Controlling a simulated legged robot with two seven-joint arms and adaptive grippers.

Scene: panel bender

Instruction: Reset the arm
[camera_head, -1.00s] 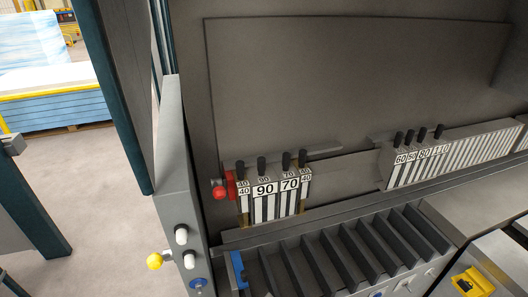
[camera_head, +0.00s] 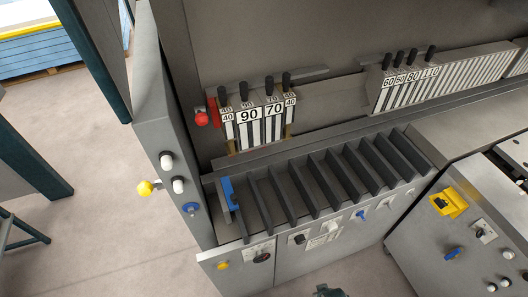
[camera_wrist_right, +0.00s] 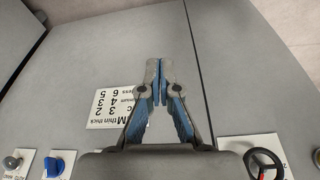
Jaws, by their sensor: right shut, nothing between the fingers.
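My right gripper (camera_wrist_right: 158,70) shows in the right wrist view. Its two blue and grey fingers are closed together at the tips, with nothing between them. It is in front of the grey cabinet panel (camera_wrist_right: 250,65), over a white label plate (camera_wrist_right: 112,108); I cannot tell the gap to the panel. In the head view, a small dark part at the bottom edge may belong to my right arm. My left gripper is in neither view.
The bender has a slotted rack (camera_head: 300,190), numbered tool blocks (camera_head: 262,122) and a red knob (camera_head: 201,118). A yellow knob (camera_head: 145,188) sticks out at the left. A yellow switch box (camera_head: 447,203) is at the right. Open floor (camera_head: 80,235) lies to the left.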

